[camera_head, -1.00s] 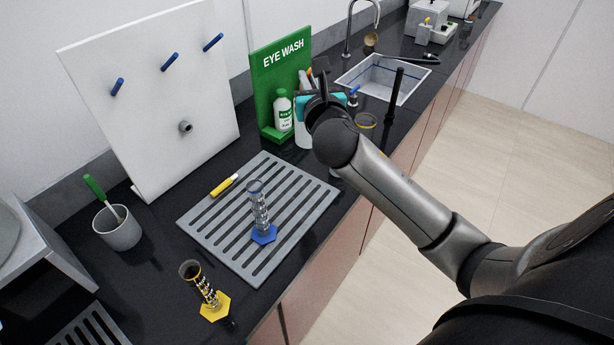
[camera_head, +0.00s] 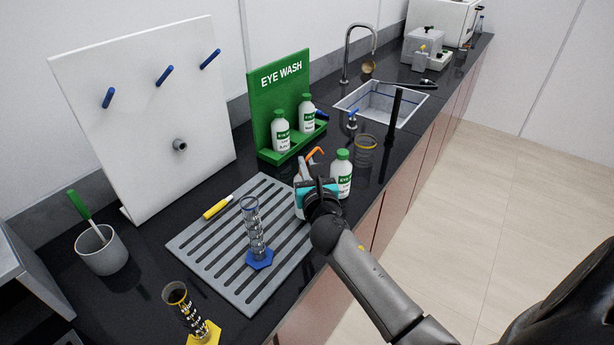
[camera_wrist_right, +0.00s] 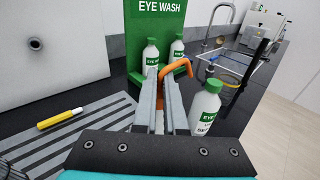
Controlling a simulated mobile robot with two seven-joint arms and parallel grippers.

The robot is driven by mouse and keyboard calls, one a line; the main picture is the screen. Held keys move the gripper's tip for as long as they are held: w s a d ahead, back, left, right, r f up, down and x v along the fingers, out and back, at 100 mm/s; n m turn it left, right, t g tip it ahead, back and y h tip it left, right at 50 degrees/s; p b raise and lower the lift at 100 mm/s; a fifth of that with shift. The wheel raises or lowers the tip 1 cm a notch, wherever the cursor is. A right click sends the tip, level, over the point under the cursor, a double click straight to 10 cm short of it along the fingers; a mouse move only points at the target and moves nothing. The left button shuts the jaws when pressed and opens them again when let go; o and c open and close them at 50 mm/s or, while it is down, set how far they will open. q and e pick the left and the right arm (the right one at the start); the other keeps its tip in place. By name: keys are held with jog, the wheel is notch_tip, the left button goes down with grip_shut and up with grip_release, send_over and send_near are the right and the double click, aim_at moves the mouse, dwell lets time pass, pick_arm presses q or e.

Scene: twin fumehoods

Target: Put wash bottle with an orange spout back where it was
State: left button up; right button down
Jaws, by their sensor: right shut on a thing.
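The wash bottle with the orange spout (camera_head: 315,154) is in my right gripper (camera_head: 316,188), by the right corner of the grey slotted rack. Its white body (camera_head: 299,201) is mostly hidden behind the gripper. I cannot tell whether its base touches the counter. In the right wrist view the orange spout (camera_wrist_right: 180,67) bends above the two fingers of the right gripper (camera_wrist_right: 162,95), which are shut on the bottle. My left gripper is in neither view.
A green-capped eye wash bottle (camera_head: 342,174) stands close right of the gripper. Two more stand in the green eye wash stand (camera_head: 277,72) behind. The slotted rack (camera_head: 215,262) holds a blue-based cylinder (camera_head: 256,228) and a yellow pen (camera_head: 217,208). A sink (camera_head: 381,104) lies further back.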

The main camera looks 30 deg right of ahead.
jog(key=shift+f, duration=0.8)
jog(key=shift+f+b, duration=0.15)
jog(key=shift+b, duration=0.2)
jog(key=c, duration=1)
grip_release()
jog(key=v, duration=1.2)
